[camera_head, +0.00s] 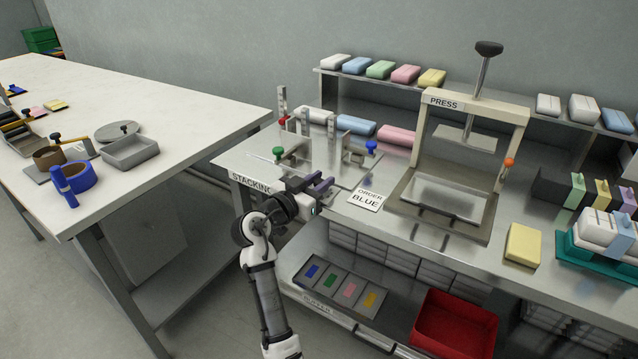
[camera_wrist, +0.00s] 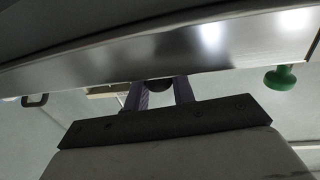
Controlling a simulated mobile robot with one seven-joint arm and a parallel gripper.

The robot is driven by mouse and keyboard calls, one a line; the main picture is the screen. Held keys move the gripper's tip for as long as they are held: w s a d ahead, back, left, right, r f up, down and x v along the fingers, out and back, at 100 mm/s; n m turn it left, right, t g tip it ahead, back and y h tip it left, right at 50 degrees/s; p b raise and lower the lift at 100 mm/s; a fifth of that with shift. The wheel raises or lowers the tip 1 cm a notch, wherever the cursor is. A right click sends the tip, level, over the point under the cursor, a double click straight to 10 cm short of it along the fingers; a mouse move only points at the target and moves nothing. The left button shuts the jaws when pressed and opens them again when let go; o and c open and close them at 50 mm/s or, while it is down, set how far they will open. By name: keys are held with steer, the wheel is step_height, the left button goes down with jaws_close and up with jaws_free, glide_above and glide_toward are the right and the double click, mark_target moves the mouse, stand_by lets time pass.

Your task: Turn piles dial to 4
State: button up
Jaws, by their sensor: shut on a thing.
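In the head view my gripper and arm hide the knob.
A green knob (camera_head: 277,152) stands left of my gripper; it also shows in the wrist view (camera_wrist: 280,79). A blue knob (camera_head: 371,146) is behind. The order card (camera_head: 366,198) reads BLUE. The press (camera_head: 490,118) stands to the right. A red bin (camera_head: 454,325) is below.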

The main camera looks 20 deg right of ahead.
steer(key=o, duration=1)
steer(key=shift+c, duration=0.2)
steer(key=b+v, duration=0.2)
steer(key=v, duration=1.1)
steer(key=shift+s+a, duration=0.25)
steer(key=shift+a, duration=0.05)
